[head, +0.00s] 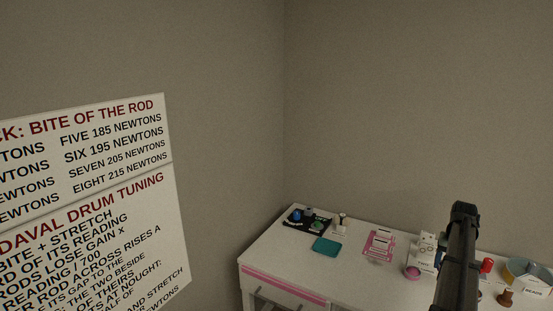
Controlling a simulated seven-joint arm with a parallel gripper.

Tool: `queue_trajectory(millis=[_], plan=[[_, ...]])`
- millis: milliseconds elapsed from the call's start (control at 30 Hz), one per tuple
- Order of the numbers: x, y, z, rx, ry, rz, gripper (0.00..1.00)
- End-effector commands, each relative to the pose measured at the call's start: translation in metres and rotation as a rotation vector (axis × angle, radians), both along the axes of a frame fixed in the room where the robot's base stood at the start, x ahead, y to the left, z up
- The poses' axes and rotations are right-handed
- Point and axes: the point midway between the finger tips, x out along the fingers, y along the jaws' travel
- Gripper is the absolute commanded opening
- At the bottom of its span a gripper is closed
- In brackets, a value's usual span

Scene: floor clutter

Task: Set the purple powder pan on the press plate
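A small round magenta-purple thing (412,272) lies on the white table, right of the middle; it is too small to tell whether it is the powder pan. I cannot pick out the press plate for sure. A small upright device with a dark knob (341,222) stands at the back left, and a flat teal square (327,246) lies in front of it. A dark part of my arm rises at the lower right and hides some of the table. I cannot make out its fingertips.
The white table (290,262) has a pink front strip. A black tray (308,221) with blue and green items is at its left. Pink cards (379,245), white boxes (425,246), a red-topped item (487,265), a brown knob (505,298) and a round tin (527,272) stand rightward.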

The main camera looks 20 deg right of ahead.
Motion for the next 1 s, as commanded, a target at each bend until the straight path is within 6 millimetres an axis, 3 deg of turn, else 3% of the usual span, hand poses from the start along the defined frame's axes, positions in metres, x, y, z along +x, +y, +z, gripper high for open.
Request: queue_trajectory(millis=[67,167,600,1000], plan=[[-0.017,0.021,-0.006,0.0,0.0,-0.016,0.32],[-0.022,0.052,-0.013,0.0,0.0,-0.012,0.32],[0.006,0.2,-0.038,0.0,0.0,0.149,0.32],[0.023,0.324,-0.055,0.001,0.001,0.334,0.32]])
